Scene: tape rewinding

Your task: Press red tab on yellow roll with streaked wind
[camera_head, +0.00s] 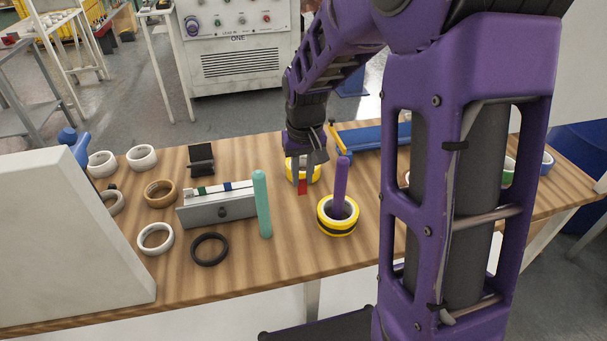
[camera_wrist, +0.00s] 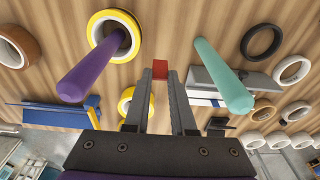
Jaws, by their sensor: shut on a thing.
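My gripper (camera_head: 304,180) points down over the table, shut on a small red tab (camera_head: 303,188). In the wrist view the red tab (camera_wrist: 160,71) shows between the fingertips of my gripper (camera_wrist: 160,80). A yellow roll with a dark band (camera_head: 337,228) sits around the foot of an upright purple peg (camera_head: 341,180), right of and nearer than the tab. A second yellow roll (camera_head: 314,173) lies behind my gripper, partly hidden by it. I cannot tell whether the tab touches any roll; in the wrist view it appears apart from the banded yellow roll (camera_wrist: 94,27).
A teal post (camera_head: 262,203) stands left of the purple peg, beside a grey dispenser (camera_head: 225,207). Several white, brown and black rolls lie at the left. A blue tool with yellow parts (camera_head: 370,137) lies at the back. Bare wood lies in front of the pegs.

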